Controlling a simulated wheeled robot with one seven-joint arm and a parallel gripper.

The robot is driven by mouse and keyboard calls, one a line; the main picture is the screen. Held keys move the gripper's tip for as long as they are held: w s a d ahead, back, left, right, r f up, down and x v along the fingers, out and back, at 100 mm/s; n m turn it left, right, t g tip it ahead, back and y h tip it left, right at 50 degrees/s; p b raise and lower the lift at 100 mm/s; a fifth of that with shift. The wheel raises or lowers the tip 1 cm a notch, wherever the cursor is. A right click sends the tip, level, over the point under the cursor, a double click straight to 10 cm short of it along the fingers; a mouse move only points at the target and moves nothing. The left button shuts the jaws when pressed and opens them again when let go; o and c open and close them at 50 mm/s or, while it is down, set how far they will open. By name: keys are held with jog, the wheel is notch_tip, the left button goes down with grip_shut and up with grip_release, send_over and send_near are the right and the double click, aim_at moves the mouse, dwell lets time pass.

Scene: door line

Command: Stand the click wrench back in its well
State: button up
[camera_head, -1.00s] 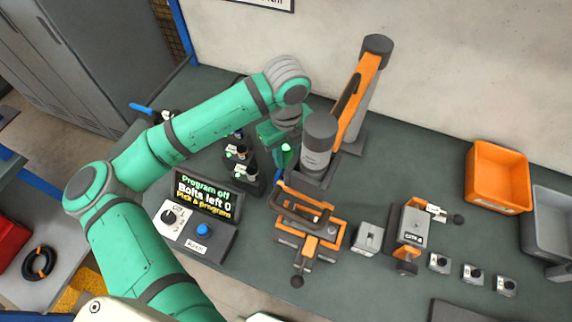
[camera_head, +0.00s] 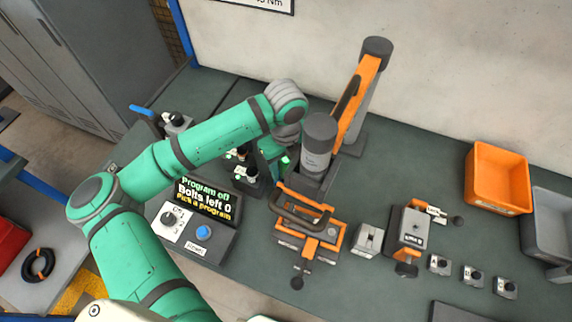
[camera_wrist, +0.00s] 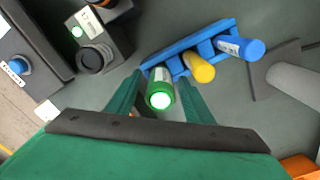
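My gripper (camera_wrist: 160,90) points down in the wrist view, its two green fingers apart on either side of a green-capped handle (camera_wrist: 160,87). Gaps show between the handle and both fingers. The handle stands at the left end of a blue rack (camera_wrist: 222,28); its lower end is hidden, so I cannot tell how deep it sits. A yellow handle (camera_wrist: 200,68) and a blue handle (camera_wrist: 240,48) stand along the same rack. Which handle is the click wrench is not readable.
A grey-capped column (camera_head: 319,150) and orange arm stand close right of my gripper. A control box (camera_head: 202,205) reads "Program off, Bolts left 0". An orange clamp fixture (camera_head: 310,228) is in front. Orange (camera_head: 498,178) and grey bins are at right.

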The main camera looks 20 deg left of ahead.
jog(key=shift+r, duration=0.1)
notch_tip(320, 180, up, 12)
jog(key=shift+r, duration=0.1)
dwell(0.5)
dwell(0.5)
